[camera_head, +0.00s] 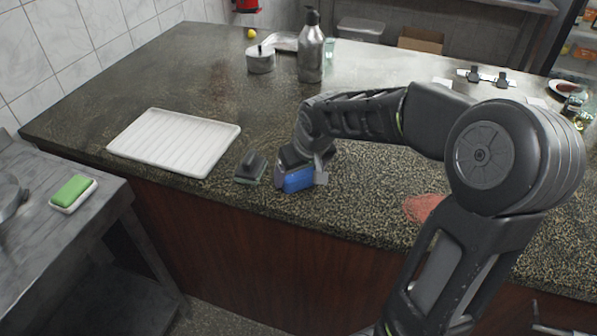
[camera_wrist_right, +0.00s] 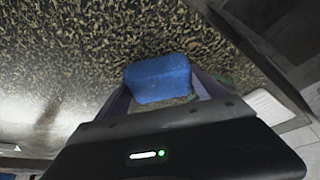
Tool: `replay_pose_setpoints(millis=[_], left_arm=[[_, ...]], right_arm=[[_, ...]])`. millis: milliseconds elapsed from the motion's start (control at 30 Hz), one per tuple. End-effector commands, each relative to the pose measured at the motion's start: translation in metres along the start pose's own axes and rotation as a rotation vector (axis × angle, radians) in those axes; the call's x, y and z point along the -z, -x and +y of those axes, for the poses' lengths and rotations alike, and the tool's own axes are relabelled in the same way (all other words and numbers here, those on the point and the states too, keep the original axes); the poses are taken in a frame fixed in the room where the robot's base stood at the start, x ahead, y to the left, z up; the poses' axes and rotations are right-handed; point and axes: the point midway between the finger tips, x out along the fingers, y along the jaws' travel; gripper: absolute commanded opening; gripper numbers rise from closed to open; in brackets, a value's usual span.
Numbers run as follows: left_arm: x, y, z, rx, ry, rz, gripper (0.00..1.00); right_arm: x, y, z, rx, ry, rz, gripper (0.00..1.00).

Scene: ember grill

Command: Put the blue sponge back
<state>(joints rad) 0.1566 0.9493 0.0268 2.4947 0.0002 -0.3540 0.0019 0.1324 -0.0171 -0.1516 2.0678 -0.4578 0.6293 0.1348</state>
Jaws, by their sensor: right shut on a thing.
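The blue sponge (camera_head: 298,180) is a small block near the front edge of the speckled counter. It also shows in the right wrist view (camera_wrist_right: 158,78), between the two fingers. My right gripper (camera_head: 301,174) is shut on it. The gripper is low over the counter; whether the sponge touches the surface, I cannot tell. My left gripper does not show in either view.
A dark-handled scrubber (camera_head: 250,168) lies just left of the sponge. A white ribbed tray (camera_head: 174,142) lies further left. A green sponge on a dish (camera_head: 73,192) is on the side table. A bottle (camera_head: 311,52) and a metal pot (camera_head: 261,60) stand at the back. A reddish cloth-like thing (camera_head: 424,207) lies to the right.

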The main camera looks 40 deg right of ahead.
Motion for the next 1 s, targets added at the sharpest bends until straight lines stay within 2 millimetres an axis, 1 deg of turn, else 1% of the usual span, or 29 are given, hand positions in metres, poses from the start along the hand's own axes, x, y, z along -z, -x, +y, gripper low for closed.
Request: replay_pose_setpoints(millis=[167, 200, 433, 667, 800, 867, 1000], left_arm=[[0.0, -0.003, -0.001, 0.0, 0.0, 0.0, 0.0], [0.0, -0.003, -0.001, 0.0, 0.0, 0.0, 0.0], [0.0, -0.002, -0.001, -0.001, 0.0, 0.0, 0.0], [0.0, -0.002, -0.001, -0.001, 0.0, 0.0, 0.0], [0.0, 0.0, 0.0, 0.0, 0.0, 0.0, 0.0], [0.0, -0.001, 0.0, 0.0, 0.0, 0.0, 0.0], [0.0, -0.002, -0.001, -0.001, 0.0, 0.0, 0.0]], right_arm=[[-0.001, -0.003, 0.0, 0.0, 0.001, 0.0, 0.41], [-0.001, -0.002, 0.0, 0.0, 0.001, 0.0, 0.81], [-0.001, -0.002, 0.0, 0.0, 0.001, 0.0, 1.0], [-0.001, -0.001, 0.0, 0.0, 0.001, 0.0, 1.0], [0.001, 0.003, 0.0, 0.0, 0.001, 0.001, 1.0], [0.001, 0.008, 0.0, 0.0, 0.001, 0.002, 1.0], [0.001, 0.029, 0.0, 0.0, 0.001, 0.005, 1.0]])
